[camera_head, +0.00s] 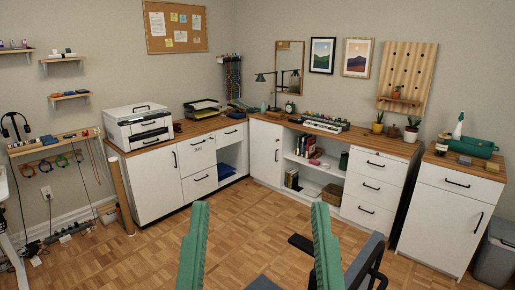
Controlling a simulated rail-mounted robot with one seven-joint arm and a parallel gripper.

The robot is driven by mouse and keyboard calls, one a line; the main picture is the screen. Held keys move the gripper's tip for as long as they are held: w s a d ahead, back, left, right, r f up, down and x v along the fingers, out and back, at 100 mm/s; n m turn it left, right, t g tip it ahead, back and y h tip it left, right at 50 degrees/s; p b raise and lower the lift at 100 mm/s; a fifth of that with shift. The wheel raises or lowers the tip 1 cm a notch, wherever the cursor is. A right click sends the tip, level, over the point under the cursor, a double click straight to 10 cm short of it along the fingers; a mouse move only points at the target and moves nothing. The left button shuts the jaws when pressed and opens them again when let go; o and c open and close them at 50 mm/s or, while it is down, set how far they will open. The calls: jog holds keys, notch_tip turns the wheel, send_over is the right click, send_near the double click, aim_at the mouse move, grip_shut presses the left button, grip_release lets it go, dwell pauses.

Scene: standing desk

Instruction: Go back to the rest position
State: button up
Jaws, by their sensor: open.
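My gripper (260,206) shows at the bottom middle of the view. Its two long green fingers point up and stand wide apart, so it is open. The fingers touch nothing that I can see. The rest of my arm is below the picture edge and hidden.
Ahead, a corner run of white cabinets (361,183) carries a printer (138,128). A separate white cabinet (436,218) stands at the right beside a grey bin (495,255). A dark grey object (365,262) is close by the right finger.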

notch_tip(320, 180, up, 33)
jog(key=p, duration=2.8)
jog(key=shift+w+a+r, duration=0.2)
jog(key=shift+w+a, duration=0.1)
